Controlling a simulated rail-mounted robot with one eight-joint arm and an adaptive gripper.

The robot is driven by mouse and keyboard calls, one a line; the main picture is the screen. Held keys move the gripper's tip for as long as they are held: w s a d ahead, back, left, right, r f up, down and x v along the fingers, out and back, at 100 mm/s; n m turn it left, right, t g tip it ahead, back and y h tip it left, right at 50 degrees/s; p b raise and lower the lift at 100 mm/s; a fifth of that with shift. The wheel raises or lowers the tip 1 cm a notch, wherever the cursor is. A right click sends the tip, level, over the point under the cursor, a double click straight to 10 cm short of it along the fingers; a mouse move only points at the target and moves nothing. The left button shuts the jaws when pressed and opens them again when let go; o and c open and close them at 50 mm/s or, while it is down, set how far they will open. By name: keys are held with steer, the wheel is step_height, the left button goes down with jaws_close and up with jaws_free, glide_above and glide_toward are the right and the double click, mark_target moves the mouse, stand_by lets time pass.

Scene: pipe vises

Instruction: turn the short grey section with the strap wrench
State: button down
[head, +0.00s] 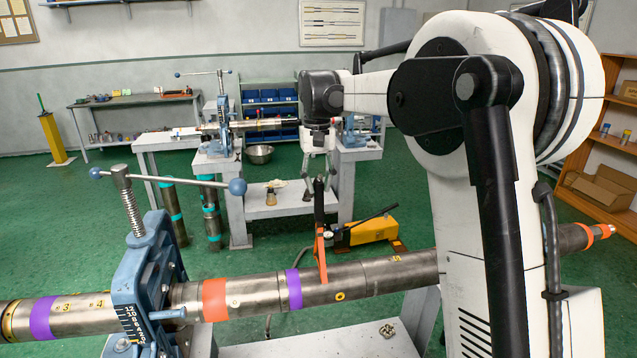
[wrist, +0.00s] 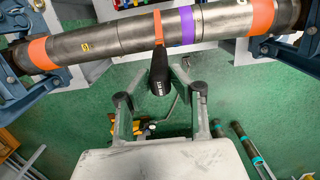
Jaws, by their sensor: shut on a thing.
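A long grey steel pipe (head: 250,297) lies across the front of the head view. The strap wrench's orange strap (head: 321,258) goes around its short grey section (head: 345,283), just right of a purple band; a yellow ring mark shows there. The wrench's black handle (head: 319,205) stands up from the strap. My gripper (head: 319,178) is above the pipe, shut on the upper handle. In the wrist view the handle (wrist: 160,75) lies between the fingers of my gripper (wrist: 158,90), with the strap (wrist: 158,28) beyond. The finger contact is not clear there.
A blue vise (head: 145,285) with a long cross handle holds the pipe at left. A yellow hand pump (head: 368,231) stands on the floor behind the pipe. A bench (head: 290,200) and another vise (head: 218,125) stand farther back.

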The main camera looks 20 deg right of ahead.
mark_target(319, 196)
steer(key=shift+f, duration=0.2)
steer(key=shift+s+f+b, duration=0.1)
steer(key=shift+f+b, duration=0.4)
steer(key=shift+f, duration=0.2)
steer(key=shift+f+b, duration=0.4)
steer(key=shift+f, duration=0.25)
stand_by(1.1)
steer(key=shift+s+f, duration=0.1)
steer(key=shift+s, duration=0.1)
stand_by(0.6)
steer(key=shift+s, duration=0.4)
steer(key=shift+w, duration=0.1)
steer(key=shift+w, duration=0.15)
steer(key=shift+w, duration=0.25)
